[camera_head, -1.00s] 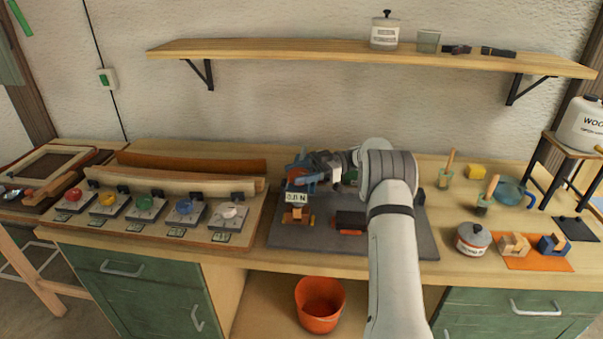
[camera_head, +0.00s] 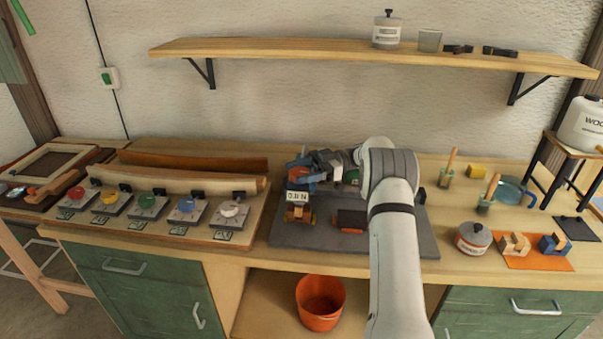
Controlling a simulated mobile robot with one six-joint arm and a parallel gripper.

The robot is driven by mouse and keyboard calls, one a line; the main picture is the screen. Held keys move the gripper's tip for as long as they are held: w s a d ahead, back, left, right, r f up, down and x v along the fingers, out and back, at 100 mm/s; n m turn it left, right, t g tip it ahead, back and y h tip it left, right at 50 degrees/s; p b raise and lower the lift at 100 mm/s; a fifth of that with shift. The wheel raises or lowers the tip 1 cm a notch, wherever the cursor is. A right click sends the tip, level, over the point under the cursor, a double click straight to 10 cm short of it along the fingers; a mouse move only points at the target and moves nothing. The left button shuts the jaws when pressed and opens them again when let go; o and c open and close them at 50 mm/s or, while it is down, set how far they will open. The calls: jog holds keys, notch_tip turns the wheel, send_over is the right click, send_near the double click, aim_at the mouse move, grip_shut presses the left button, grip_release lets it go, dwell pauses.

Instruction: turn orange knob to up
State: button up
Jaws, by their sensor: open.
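The knob nearest to orange is a yellow-orange one (camera_head: 109,197), second from the left in a row of coloured knobs on square plates at the left of the bench. Its pointer is too small to read. My gripper (camera_head: 300,172) is over the dark grey mat in the middle of the bench, well right of the knobs. It is open; no object shows between its fingers, though the fingertips are partly lost against blue and orange parts behind. My arm hides part of the mat's right side.
Beside it are red (camera_head: 76,193), green (camera_head: 146,201), blue (camera_head: 186,205) and white (camera_head: 229,209) knobs. Bent wooden laths (camera_head: 180,181) lie behind the row. A "0.0 N" display (camera_head: 297,197) and a dark block (camera_head: 350,218) are on the grey mat (camera_head: 400,243). An orange bucket (camera_head: 320,300) stands below.

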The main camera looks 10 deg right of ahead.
aim_at(301, 171)
notch_tip(301, 171, up, 3)
jog(key=shift+f+p, duration=0.2)
jog(key=shift+p, duration=0.85)
jog(key=shift+f+m+t+y+b, duration=0.3)
jog(key=shift+t+b, duration=0.4)
jog(key=t, duration=0.1)
jog(key=m+t+b, duration=0.1)
jog(key=t, duration=0.1)
jog(key=shift+a+r+m+y, duration=0.1)
jog(key=shift+r+m+y, duration=0.2)
jog(key=shift+r, duration=0.1)
jog(key=m+t+b, duration=0.1)
jog(key=t, duration=0.1)
jog(key=shift+r+m+t, duration=0.1)
jog(key=shift+m+t, duration=0.2)
jog(key=t, duration=0.1)
jog(key=m+t, duration=0.1)
jog(key=t, duration=0.1)
jog(key=shift+s+d+m+b, duration=0.2)
jog(key=shift+d+m+b, duration=0.1)
jog(key=shift+d, duration=0.05)
jog(key=s+d+f+m+t+h+b, duration=0.35)
jog(key=s+m+t+h, duration=0.25)
jog(key=m+t+h, duration=0.2)
jog(key=p+x, duration=0.2)
jog(key=x, duration=0.6)
jog(key=shift+w+d+f, duration=0.15)
jog(key=shift+d+f, duration=0.05)
jog(key=shift+d, duration=0.05)
